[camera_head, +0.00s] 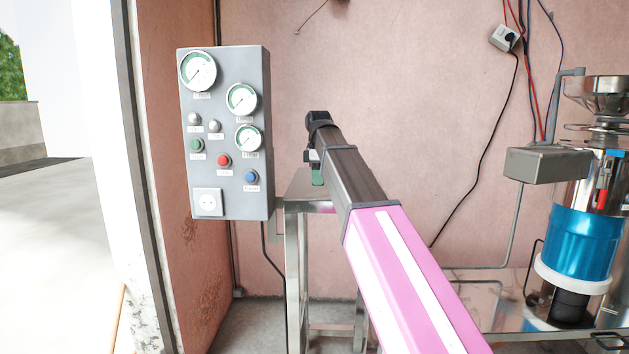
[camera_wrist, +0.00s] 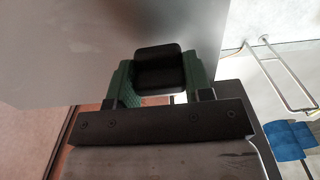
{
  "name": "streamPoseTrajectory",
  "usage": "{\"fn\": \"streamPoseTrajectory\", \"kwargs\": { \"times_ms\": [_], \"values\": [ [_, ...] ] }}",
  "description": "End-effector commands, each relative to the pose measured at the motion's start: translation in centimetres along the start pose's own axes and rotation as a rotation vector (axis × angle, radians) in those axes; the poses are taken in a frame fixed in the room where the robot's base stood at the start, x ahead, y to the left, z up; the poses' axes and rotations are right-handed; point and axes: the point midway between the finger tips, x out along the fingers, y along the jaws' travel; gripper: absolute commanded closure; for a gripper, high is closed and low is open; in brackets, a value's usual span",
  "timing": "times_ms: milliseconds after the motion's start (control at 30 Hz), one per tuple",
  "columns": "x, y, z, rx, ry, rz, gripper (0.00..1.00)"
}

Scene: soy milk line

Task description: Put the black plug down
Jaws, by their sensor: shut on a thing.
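The black plug (camera_wrist: 160,60) sits between the two green fingers of my gripper (camera_wrist: 158,78) in the wrist view. The gripper is shut on it. In the head view the gripper (camera_head: 317,174) shows only as a small green part below the dark end of my arm, just over the metal stand (camera_head: 322,207). The plug itself cannot be made out there. A smooth grey surface (camera_wrist: 60,50) lies beyond the plug in the wrist view. I cannot tell whether the plug touches it.
A grey control panel (camera_head: 226,130) with gauges, buttons and an empty white socket (camera_head: 208,202) hangs at the left. At the right are a blue and steel machine (camera_head: 580,240), a grey box (camera_head: 547,165) and a wall outlet (camera_head: 505,38) with cables.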

Motion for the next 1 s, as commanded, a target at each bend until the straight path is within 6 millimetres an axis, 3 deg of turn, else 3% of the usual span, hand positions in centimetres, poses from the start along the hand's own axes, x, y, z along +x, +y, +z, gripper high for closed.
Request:
{"fn": "streamPoseTrajectory", "kwargs": {
  "times_ms": [100, 800, 833, 900, 1000],
  "values": [
    [1.5, -1.0, 0.7, -0.001, 0.0, -0.001, 0.92],
    [2.6, -0.9, 0.7, -0.002, 0.0, 0.0, 0.92],
    [2.6, -0.8, 0.7, -0.002, 0.0, 0.0, 0.44],
    [2.6, -0.8, 0.7, -0.002, 0.0, 0.0, 0.28],
    [2.6, -0.8, 0.7, -0.002, 0.0, 0.0, 0.28]
  ]
}}
